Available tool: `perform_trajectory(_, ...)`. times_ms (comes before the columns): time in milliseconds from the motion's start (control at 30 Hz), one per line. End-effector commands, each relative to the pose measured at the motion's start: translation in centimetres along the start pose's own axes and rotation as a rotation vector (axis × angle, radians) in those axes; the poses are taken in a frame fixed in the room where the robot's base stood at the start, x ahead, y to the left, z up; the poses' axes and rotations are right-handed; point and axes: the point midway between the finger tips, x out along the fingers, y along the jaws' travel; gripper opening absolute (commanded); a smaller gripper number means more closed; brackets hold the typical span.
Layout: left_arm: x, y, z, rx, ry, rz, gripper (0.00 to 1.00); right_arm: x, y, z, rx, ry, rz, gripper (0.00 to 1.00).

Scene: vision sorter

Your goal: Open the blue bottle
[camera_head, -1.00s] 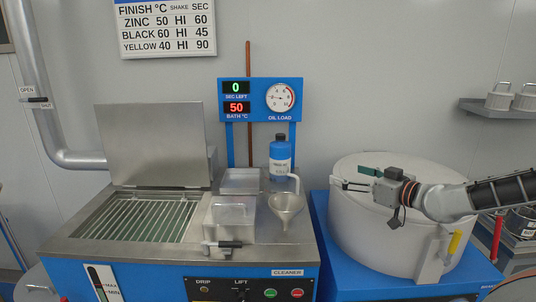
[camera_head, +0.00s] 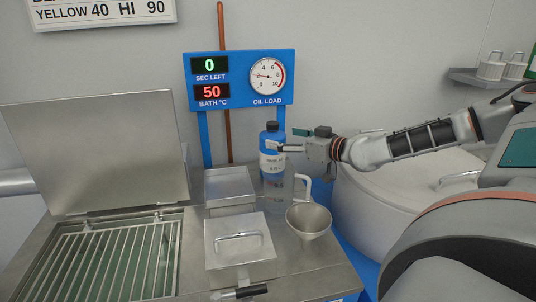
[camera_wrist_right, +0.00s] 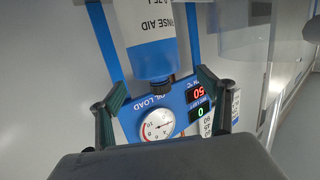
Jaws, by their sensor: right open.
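The blue bottle (camera_head: 272,165) stands upright at the back of the machine top, below the display panel. It has a dark cap (camera_head: 272,126) and a white label band. My right gripper (camera_head: 285,140) is open beside the bottle's upper part, reaching in from the right; one finger overlaps the bottle in the picture. In the right wrist view the bottle (camera_wrist_right: 150,60) appears upside down, its cap (camera_wrist_right: 161,84) between the two spread fingers (camera_wrist_right: 162,92). I see no finger gripping the cap or bottle. My left gripper is not in view.
A clear jug with a white handle (camera_head: 303,188) and a metal funnel (camera_head: 308,218) stand in front of the bottle. Lidded metal boxes (camera_head: 229,187) are to its left, beside an open grated bath (camera_head: 100,262). A display panel (camera_head: 240,98) is behind. A white drum (camera_head: 390,210) is at right.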

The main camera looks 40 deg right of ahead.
Motion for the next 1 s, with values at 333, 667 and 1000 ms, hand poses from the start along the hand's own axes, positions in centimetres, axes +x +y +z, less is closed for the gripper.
perform_trajectory(333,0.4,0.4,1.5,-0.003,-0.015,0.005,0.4,2.4,0.2,0.8,0.004,-0.002,0.0,0.78)
perform_trajectory(667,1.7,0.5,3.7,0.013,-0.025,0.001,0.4,5.5,0.6,1.5,-0.001,-0.007,0.001,0.78)
perform_trajectory(1000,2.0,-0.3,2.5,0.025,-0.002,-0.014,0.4,6.0,0.5,0.8,0.0,0.0,0.0,0.78)
